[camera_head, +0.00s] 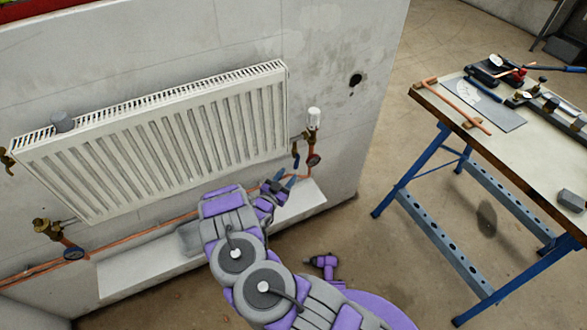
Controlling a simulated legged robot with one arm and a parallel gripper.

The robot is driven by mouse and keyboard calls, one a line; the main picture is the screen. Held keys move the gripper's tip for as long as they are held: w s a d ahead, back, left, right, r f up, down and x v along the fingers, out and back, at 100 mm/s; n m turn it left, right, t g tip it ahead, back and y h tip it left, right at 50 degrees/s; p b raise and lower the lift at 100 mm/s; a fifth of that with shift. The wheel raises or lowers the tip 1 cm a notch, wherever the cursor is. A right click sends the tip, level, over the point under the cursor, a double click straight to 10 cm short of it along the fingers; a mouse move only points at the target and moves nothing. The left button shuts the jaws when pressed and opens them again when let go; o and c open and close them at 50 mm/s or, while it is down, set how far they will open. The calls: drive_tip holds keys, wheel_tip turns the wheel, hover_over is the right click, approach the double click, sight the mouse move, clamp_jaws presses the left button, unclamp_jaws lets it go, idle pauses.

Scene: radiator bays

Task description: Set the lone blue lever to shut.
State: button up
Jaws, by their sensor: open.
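A small dark blue lever (295,157) hangs roughly vertical from the brass fitting on the copper pipe, just right of the white radiator (200,140). My purple and grey arm reaches up from the bottom of the picture. My gripper (284,182) is open, below and slightly left of the lever. It looks apart from the lever and empty. My arm's wrist hides part of the pipe and ledge behind it.
A white ledge (140,272) runs below the radiator. A blue-legged workbench (545,160) with tools stands at right; the floor between is mostly clear.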

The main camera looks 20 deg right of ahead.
sight(297, 162)
drive_tip(key=x, duration=0.5)
drive_tip(key=shift+w+d+b, duration=0.2)
drive_tip(key=shift+w+b, duration=0.1)
clamp_jaws()
idle(0.5)
